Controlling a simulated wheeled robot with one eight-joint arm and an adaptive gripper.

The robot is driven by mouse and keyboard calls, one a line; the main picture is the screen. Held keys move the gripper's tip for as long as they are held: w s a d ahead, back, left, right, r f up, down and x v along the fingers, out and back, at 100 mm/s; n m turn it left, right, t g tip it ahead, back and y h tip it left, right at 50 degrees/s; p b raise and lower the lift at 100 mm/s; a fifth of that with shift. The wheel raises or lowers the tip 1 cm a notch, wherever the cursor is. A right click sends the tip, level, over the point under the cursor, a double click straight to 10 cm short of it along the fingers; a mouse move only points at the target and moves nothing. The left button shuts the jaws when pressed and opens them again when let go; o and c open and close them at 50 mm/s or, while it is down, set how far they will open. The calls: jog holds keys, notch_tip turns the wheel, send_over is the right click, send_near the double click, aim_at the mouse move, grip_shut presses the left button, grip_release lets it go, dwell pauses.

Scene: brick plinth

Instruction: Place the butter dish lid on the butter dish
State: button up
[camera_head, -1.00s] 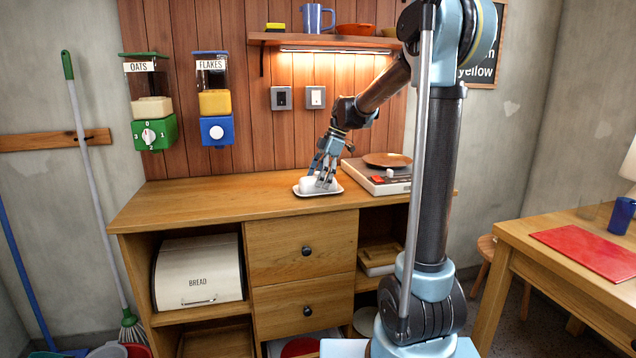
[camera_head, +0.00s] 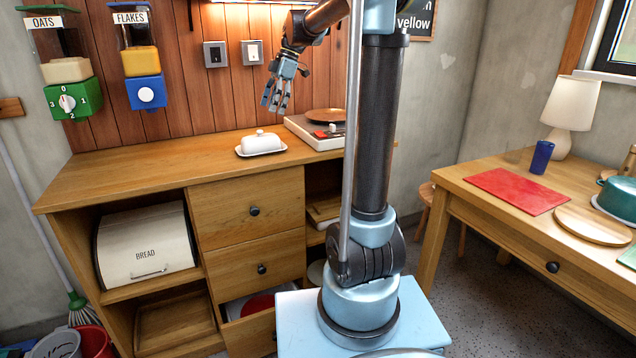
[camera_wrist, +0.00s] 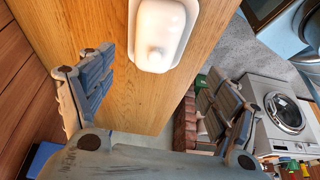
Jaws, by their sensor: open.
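The white butter dish lid (camera_head: 260,141) sits on the butter dish (camera_head: 240,152), a shallow white dish on the wooden counter. In the wrist view the lid (camera_wrist: 158,32) shows its rounded top and knob, with the dish's rim (camera_wrist: 133,30) around it. It looks seated inside the rim. My gripper (camera_head: 274,108) is open and empty, raised above the counter behind and slightly right of the dish. In the wrist view its fingers (camera_wrist: 160,105) are spread wide apart, with bare counter between them and the lid beyond.
A boxy appliance with a round brown plate (camera_head: 322,138) stands right of the dish. Oats (camera_head: 68,80) and flakes (camera_head: 138,70) dispensers hang on the wall at left. The counter left of the dish is clear. A table with a red mat (camera_head: 515,190) stands at right.

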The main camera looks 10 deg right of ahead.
jog(key=s+d+f+m+t+h, duration=0.1)
jog(key=s+d+f+m, duration=0.4)
jog(key=s, duration=0.4)
jog(key=s+d+f+m+t+h, duration=0.1)
jog(key=s+d+f+m, duration=0.35)
jog(key=s, duration=0.45)
jog(key=s+d+f+m+h, duration=0.1)
jog(key=s+d+f+m, duration=0.2)
jog(key=s+f+m, duration=0.2)
jog(key=s+d+f+m+t+h, duration=0.1)
jog(key=s+d+f+m, duration=0.3)
jog(key=s+f, duration=0.5)
notch_tip(320, 180, down, 2)
jog(key=shift+s+m, duration=0.25)
jog(key=shift+m, duration=0.9)
jog(key=shift+w+f, duration=0.2)
jog(key=shift+w, duration=0.25)
jog(key=shift+c, duration=0.3)
